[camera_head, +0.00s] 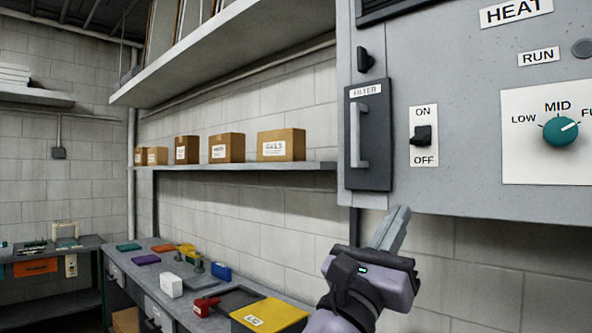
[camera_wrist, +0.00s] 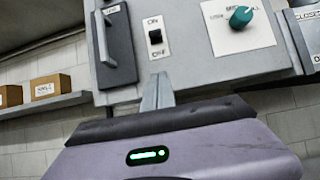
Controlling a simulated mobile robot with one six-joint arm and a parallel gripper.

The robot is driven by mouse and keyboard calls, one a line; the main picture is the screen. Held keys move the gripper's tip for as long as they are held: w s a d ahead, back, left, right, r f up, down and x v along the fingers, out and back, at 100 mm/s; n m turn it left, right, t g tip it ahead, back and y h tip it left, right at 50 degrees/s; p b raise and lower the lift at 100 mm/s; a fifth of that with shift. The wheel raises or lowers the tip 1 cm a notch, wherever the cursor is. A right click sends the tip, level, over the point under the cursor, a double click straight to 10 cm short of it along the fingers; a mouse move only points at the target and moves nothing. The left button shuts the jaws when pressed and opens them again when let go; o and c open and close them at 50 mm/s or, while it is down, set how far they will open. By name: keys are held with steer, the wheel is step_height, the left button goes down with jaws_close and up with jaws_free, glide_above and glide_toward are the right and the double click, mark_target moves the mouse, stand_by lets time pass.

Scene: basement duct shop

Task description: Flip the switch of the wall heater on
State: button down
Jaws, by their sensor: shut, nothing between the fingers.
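The wall heater (camera_head: 450,185) is a grey box on the wall at the upper right, labelled HEAT. Its switch (camera_head: 423,136) is a black toggle on a white plate marked ON above and OFF below; in the head view the lever juts out near the plate's middle, and I cannot tell its position for sure. The switch also shows in the wrist view (camera_wrist: 155,37). My gripper (camera_head: 402,214) is shut and empty, its fingers pointing up, below the switch and near the heater's lower edge. In the wrist view the fingertips (camera_wrist: 160,78) appear just below the switch plate, apart from the lever.
A FILTER panel with a handle (camera_head: 364,135) is left of the switch, and a teal knob (camera_head: 560,131) is right. A shelf with several cardboard boxes (camera_head: 227,148) runs along the wall at left. A workbench (camera_head: 150,275) below holds coloured items. The wall below the heater is clear.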

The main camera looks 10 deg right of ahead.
mark_target(423, 168)
steer(key=p+x, duration=0.2)
steer(key=x, duration=0.8)
steer(key=shift+r+p, duration=0.1)
steer(key=shift+p, duration=0.25)
steer(key=r, duration=0.2)
steer(key=s+a+r, duration=0.1)
steer(key=shift+r+p, duration=0.1)
steer(key=shift+p, duration=0.25)
steer(key=shift+a+r, duration=0.1)
steer(key=shift+r, duration=0.05)
